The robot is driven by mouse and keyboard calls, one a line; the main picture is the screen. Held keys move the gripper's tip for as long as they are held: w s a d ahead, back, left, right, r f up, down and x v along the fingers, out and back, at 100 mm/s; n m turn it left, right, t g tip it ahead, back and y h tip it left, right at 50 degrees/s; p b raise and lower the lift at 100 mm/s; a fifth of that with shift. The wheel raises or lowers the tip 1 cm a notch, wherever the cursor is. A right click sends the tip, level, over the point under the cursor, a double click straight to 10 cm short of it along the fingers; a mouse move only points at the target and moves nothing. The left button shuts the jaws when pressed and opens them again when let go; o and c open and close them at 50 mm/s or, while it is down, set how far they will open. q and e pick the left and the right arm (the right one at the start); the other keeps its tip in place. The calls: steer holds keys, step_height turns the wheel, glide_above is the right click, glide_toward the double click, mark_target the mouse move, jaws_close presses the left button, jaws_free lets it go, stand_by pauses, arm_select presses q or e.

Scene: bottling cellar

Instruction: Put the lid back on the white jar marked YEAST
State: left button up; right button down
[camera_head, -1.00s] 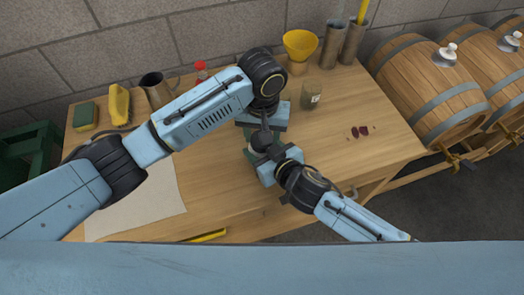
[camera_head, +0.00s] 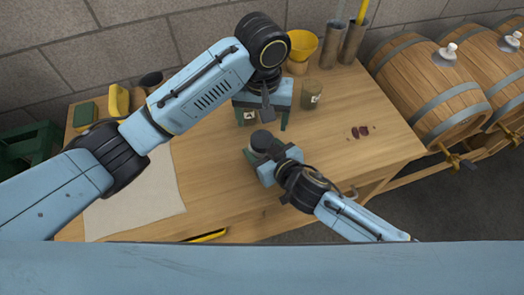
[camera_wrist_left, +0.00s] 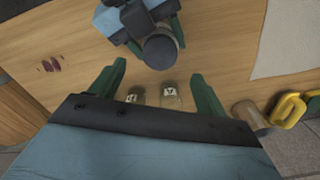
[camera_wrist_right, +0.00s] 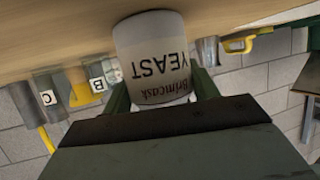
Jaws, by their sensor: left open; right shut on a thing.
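The white jar marked YEAST (camera_wrist_right: 150,35) fills the middle of the right wrist view, its lettering upside down there. My right gripper (camera_head: 263,153) is shut on the jar near the table's front middle. The dark round lid (camera_head: 262,139) is on top of the jar in the head view; it also shows from above in the left wrist view (camera_wrist_left: 160,51). The seam between lid and jar is hidden, so I cannot tell how fully it is seated. My left gripper (camera_head: 263,122) is open and empty, behind and clear of the lid.
Glass jars with labels (camera_head: 312,94) stand at the back, one behind my left gripper (camera_head: 249,117). A yellow funnel (camera_head: 302,44) and metal cylinders (camera_head: 354,42) are at the rear. A pale sheet (camera_head: 135,205) lies left; dark red spots (camera_head: 360,132) lie right. Barrels (camera_head: 430,85) stand beyond.

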arm_select(q)
steer(key=shift+r, duration=2.8)
arm_select(e)
steer(key=shift+c, duration=1.6)
jaws_free()
arm_select(q)
steer(key=shift+r+p, duration=0.5)
arm_select(e)
steer(key=v, duration=1.3)
steer(key=shift+s+d, duration=0.15)
steer(key=shift+s, duration=0.05)
